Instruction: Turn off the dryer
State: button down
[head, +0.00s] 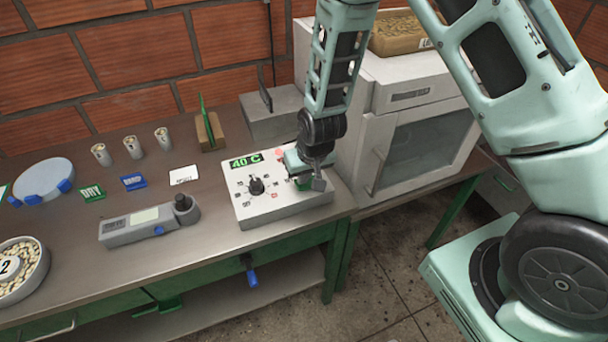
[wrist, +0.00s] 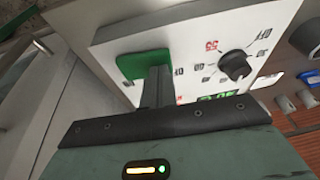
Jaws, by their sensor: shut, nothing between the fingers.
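The control box (head: 285,207) is white and sits at the right end of the workbench. Its green display (head: 246,161) reads 40 C. A black dial (head: 256,186) with marks around it is on its top face; the dial also shows in the wrist view (wrist: 236,64). A green switch plate (head: 302,183) is on the box's right side, partly hidden by my gripper; it shows in the wrist view (wrist: 138,63). My gripper (head: 318,184) is shut and empty, its tips over or against the green plate; contact is unclear. The white dryer cabinet (head: 420,140) stands to the right, door closed.
A grey box (head: 272,118) stands behind the control box. A handheld meter (head: 150,224), small cups (head: 132,147), coloured cards and a bowl of beans (head: 20,270) lie to the left. A tray of beans (head: 398,35) is on the cabinet.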

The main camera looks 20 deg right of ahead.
jog(key=shift+a+f, duration=0.2)
jog(key=shift+f, duration=0.1)
jog(key=shift+r, duration=0.1)
jog(key=shift+d, duration=0.15)
jog(key=shift+d+r, duration=0.2)
jog(key=shift+d, duration=0.45)
jog(key=shift+r, duration=0.1)
jog(key=shift+r, duration=0.2)
jog(key=r+p, duration=0.3)
jog(key=r, duration=0.1)
jog(key=shift+w+a+r+p, duration=0.1)
jog(key=shift+a+p, duration=0.2)
jog(key=shift+p, duration=0.05)
jog(key=s+a+r+b, duration=0.2)
jog(key=s+r, duration=0.1)
jog(key=r, duration=0.5)
jog(key=shift+a+r+b, duration=0.2)
jog(key=shift+a+b, duration=0.2)
